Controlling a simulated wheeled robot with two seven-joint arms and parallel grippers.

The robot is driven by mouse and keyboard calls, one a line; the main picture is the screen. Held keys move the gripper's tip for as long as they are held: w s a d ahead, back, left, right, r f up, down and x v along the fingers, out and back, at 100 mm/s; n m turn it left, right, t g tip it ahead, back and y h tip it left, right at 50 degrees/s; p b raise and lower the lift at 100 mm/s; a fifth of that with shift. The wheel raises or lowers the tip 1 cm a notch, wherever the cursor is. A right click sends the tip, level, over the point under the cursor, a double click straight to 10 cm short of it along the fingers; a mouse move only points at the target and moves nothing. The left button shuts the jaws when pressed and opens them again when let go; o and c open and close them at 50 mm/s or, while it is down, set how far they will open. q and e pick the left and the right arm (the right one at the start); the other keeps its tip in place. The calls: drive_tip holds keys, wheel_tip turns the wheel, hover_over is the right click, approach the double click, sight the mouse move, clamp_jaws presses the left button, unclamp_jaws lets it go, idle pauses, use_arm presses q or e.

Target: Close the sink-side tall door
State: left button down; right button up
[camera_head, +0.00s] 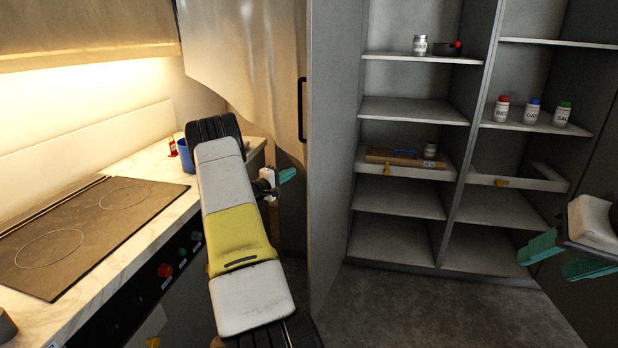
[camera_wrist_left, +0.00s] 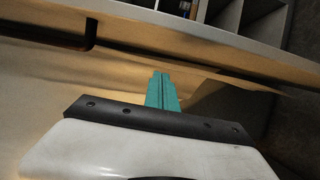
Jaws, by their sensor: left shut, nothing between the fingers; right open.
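A tall door (camera_head: 335,150) stands open left of the shelved cabinet, beside the counter. It has a glossy beige outer face, a grey inner face and a black bar handle (camera_head: 302,110). I cannot tell which door is called sink-side. My left gripper (camera_head: 287,176) is shut and empty, on the outer-face side, below the handle. In the left wrist view its teal fingers (camera_wrist_left: 162,92) lie over the beige door face (camera_wrist_left: 60,105), with the handle (camera_wrist_left: 90,35) at upper left; contact is unclear. My right gripper (camera_head: 555,258) is open and empty at the right.
The open cabinet's shelves (camera_head: 415,108) hold jars (camera_head: 532,112) and a wooden tray (camera_head: 405,165). At left is a counter with a black cooktop (camera_head: 85,225) and a blue mug (camera_head: 185,155). A dark panel (camera_head: 590,190) stands at far right. Floor (camera_head: 430,310) before the cabinet is clear.

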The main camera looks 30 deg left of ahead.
use_arm(q)
drive_tip(key=shift+w+d, duration=0.9)
drive_tip(key=shift+d, duration=0.3)
drive_tip(key=shift+w+d, duration=0.85)
drive_tip(key=shift+d, duration=0.3)
drive_tip(key=shift+d, duration=0.15)
